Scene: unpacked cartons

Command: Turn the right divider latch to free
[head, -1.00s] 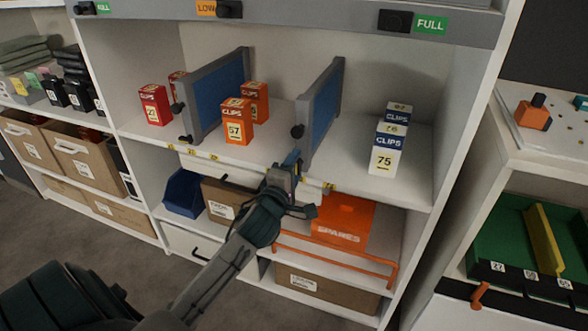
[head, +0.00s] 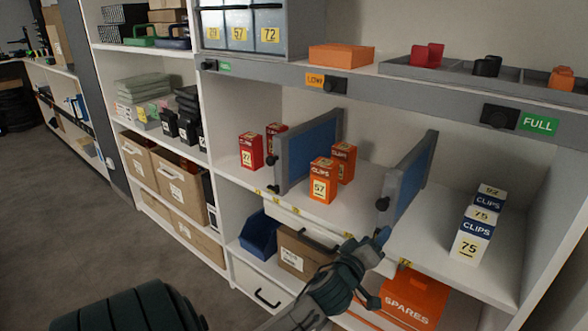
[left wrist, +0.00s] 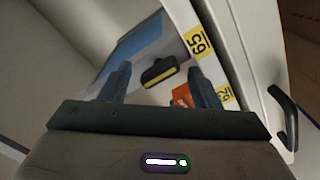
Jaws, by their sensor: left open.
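The right divider (head: 410,180) is a blue panel in a grey frame, standing upright on the middle shelf. Its latch (head: 382,204) is a dark knob at the front lower edge. In the left wrist view the latch (left wrist: 158,72) is a dark bar with a yellow stripe, seen beyond and between my fingertips. My left gripper (head: 380,238) is open, just below and in front of the latch. It also shows open in the left wrist view (left wrist: 160,85), with nothing between its fingers. I cannot tell the latch's setting. My right gripper is not in view.
The left divider (head: 310,150) stands left, with orange clips boxes (head: 322,182) between the dividers. White-and-blue clips boxes (head: 472,235) stand right of the right divider. Below are an orange spares box (head: 412,300), a carton (head: 300,255) and a blue bin (head: 258,232).

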